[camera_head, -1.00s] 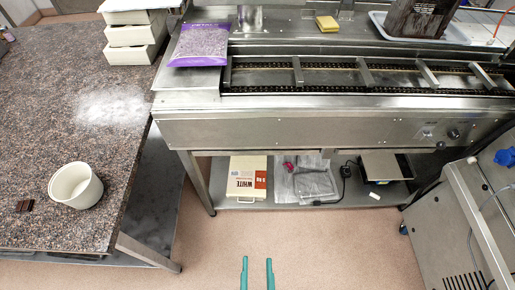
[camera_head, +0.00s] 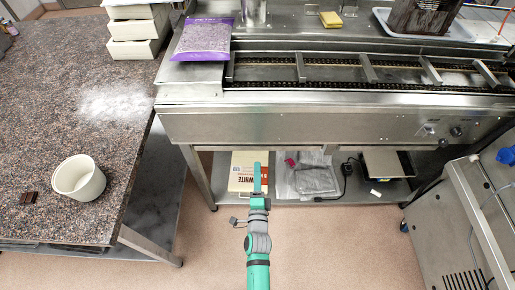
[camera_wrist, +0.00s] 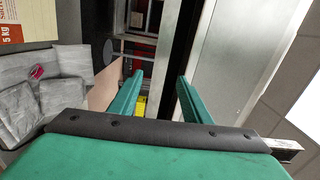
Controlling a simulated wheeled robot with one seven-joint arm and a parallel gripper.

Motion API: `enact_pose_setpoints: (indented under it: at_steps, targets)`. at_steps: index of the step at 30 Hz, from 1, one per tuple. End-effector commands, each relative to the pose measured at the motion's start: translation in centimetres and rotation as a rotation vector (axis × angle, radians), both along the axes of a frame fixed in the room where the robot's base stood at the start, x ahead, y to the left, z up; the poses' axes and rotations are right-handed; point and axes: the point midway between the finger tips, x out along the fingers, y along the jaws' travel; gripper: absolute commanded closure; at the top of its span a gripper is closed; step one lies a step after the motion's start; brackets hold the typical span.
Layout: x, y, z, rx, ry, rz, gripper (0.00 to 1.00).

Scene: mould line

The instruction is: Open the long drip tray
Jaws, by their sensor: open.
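The long steel machine (camera_head: 340,125) has a plain front panel with a knob at its right end. I cannot make out the drip tray as a separate part; no pulled-out tray shows. My gripper (camera_head: 257,178) is in front of the machine, pointing toward the shelf below the panel. In the wrist view my gripper (camera_wrist: 158,82) has its two green fingers apart with nothing between them. Contact cannot be told.
A lower shelf (camera_head: 300,198) holds a cardboard box (camera_head: 241,180), grey bags (camera_head: 312,180) and a small scale (camera_head: 385,163). A granite table (camera_head: 60,140) with a white bowl (camera_head: 79,178) stands left. A steel cabinet (camera_head: 450,220) stands right. The floor between is clear.

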Motion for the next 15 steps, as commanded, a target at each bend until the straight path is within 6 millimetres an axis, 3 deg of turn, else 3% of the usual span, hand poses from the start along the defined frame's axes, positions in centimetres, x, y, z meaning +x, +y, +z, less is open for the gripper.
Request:
enact_pose_setpoints:
  at_steps: [8, 15]
  targets:
    - [2.5, 0.0, 0.2, 0.036, -0.005, 0.001, 0.56]
    - [6.3, 0.0, 0.2, 0.034, -0.006, -0.001, 0.56]
